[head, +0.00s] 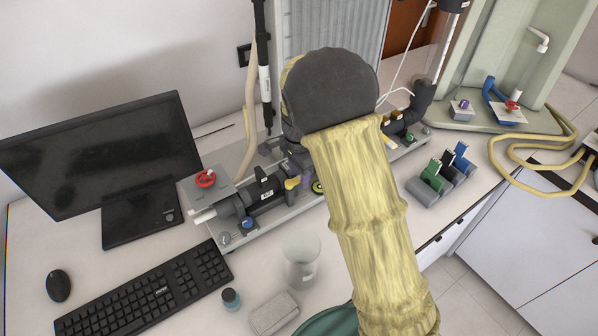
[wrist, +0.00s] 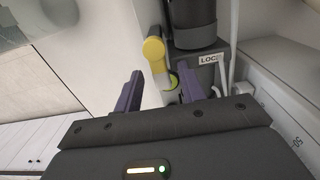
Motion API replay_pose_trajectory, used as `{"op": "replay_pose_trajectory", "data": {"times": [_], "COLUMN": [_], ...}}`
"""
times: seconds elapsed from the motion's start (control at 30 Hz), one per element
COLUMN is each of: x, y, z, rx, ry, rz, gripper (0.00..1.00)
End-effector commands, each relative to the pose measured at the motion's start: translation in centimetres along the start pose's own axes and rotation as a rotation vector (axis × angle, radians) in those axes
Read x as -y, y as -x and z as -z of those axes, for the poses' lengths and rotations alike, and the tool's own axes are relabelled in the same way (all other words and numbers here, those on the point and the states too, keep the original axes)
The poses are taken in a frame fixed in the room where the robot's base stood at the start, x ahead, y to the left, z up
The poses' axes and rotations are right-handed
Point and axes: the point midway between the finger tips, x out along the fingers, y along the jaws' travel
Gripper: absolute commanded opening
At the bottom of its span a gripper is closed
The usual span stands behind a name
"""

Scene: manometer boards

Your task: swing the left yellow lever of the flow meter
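The flow meter board (head: 272,217) lies on the bench, with dark pipes and valves on a grey base. A small yellow part (head: 292,184), apparently the left lever, shows just left of my arm. In the wrist view a yellow lever (wrist: 154,52) stands ahead of my gripper (wrist: 159,88), with a pale lower part reaching down between the two purple fingers. The fingers are apart, one on each side of it; I cannot tell whether either touches it. My arm hides the middle of the board and my gripper in the head view.
A dark cylinder and a block labelled "LOC" (wrist: 208,60) stand close beyond the right finger. A monitor (head: 100,150), keyboard (head: 150,292) and clear beaker (head: 300,258) are left and in front. A holder with coloured pieces (head: 442,178) stands right.

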Motion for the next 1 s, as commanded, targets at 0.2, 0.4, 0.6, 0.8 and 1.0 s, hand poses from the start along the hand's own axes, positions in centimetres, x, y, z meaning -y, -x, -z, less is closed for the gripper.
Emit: {"op": "replay_pose_trajectory", "data": {"times": [0.2, 0.4, 0.6, 0.8, 1.0], "x": [0.00, 0.00, 0.08, 0.33, 0.74], "y": [0.03, 0.05, 0.08, 0.11, 0.15], "z": [0.00, 0.00, 0.01, -0.01, -0.06], "rx": [0.000, 0.000, 0.001, 0.002, 0.002], "ry": [0.000, 0.001, 0.023, 0.096, 0.227], "rz": [0.000, 0.000, 0.000, 0.000, 0.001], "gripper": [0.09, 0.00, 0.00, 0.00, 0.00]}}
